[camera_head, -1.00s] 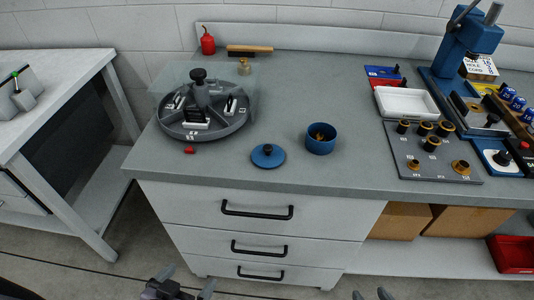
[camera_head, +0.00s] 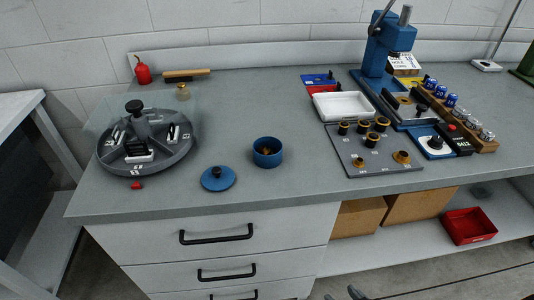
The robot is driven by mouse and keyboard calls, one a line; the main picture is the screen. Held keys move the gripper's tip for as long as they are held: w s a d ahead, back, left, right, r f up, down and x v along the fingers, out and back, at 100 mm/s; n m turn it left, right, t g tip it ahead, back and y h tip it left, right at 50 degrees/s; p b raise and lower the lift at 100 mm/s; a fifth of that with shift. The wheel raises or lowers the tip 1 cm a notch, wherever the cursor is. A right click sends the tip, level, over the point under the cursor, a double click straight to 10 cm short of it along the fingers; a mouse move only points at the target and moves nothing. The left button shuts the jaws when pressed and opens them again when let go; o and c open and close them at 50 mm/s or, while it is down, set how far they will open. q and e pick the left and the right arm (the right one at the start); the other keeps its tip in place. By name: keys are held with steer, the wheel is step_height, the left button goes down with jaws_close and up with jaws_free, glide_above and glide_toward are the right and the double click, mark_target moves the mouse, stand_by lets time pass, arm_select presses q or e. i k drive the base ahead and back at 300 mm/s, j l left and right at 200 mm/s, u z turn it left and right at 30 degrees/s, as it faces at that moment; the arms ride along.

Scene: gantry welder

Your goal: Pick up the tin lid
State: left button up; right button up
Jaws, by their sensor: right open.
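The tin lid (camera_head: 218,178) is a round blue disc with a dark knob on top. It lies on the grey workbench near its front edge. The open blue tin (camera_head: 268,153) stands to its right and behind it, apart from it, with brownish contents. My right gripper (camera_head: 342,294) shows only as fingertips at the bottom edge, open, in front of the bench and well away from the lid. My left gripper is not in view.
A round grey carousel (camera_head: 148,160) stands left of the lid, with a small red object (camera_head: 136,186) beside it. Right are a white tray (camera_head: 342,106), a grey plate with brass parts (camera_head: 372,160) and a blue press (camera_head: 388,45). Bench around the lid is clear.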

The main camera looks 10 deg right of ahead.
mark_target(218, 178)
steer(key=z, duration=0.4)
steer(key=j+z, duration=0.15)
steer(key=z, duration=0.65)
steer(key=j+z, duration=0.1)
steer(key=z, duration=0.3)
steer(key=k+j, duration=0.35)
steer(key=j, duration=0.15)
steer(key=k+j, duration=0.35)
steer(key=j, duration=0.2)
steer(key=i, duration=0.5)
